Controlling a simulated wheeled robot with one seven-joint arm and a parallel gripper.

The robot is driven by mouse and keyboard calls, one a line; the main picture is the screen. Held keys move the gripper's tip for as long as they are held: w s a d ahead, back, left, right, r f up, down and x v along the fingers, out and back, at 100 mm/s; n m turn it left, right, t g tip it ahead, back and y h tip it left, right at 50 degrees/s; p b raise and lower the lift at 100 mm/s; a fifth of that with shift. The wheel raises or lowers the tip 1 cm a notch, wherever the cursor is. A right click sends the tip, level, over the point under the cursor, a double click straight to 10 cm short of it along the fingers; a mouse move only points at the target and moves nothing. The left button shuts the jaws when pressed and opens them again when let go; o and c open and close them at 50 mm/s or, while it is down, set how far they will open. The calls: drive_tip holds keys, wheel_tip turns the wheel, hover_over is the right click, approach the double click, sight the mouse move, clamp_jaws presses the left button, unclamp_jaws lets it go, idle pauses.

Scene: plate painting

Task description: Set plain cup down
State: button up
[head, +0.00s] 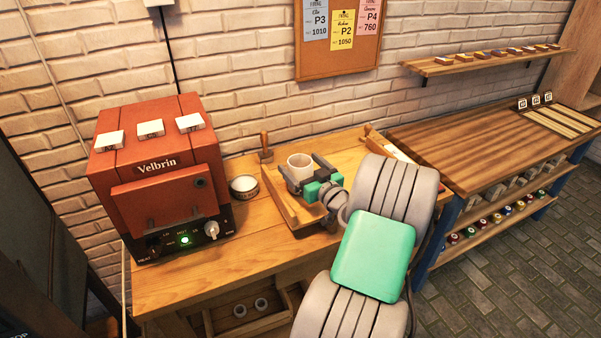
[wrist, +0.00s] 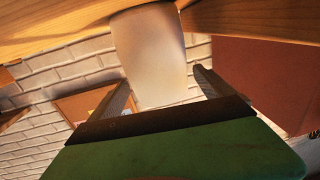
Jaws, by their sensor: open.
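The plain cup (head: 299,165) is pale and upright, standing in a wooden tray (head: 279,201) on the wooden bench. In the wrist view the cup (wrist: 149,55) shows large between the two fingers, with its base against a wooden surface. My gripper (head: 304,172) is open, with one finger on each side of the cup. In the wrist view the gripper (wrist: 163,85) shows gaps between its fingers and the cup wall. The cup's lower part is partly hidden by the gripper in the head view.
A red Velbrin kiln (head: 160,190) stands on the left of the bench. A second table (head: 450,140) to the right has a mostly clear top.

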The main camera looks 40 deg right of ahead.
drive_tip(key=shift+w, duration=0.45)
drive_tip(key=shift+c, duration=0.5)
drive_tip(key=c, duration=1.8)
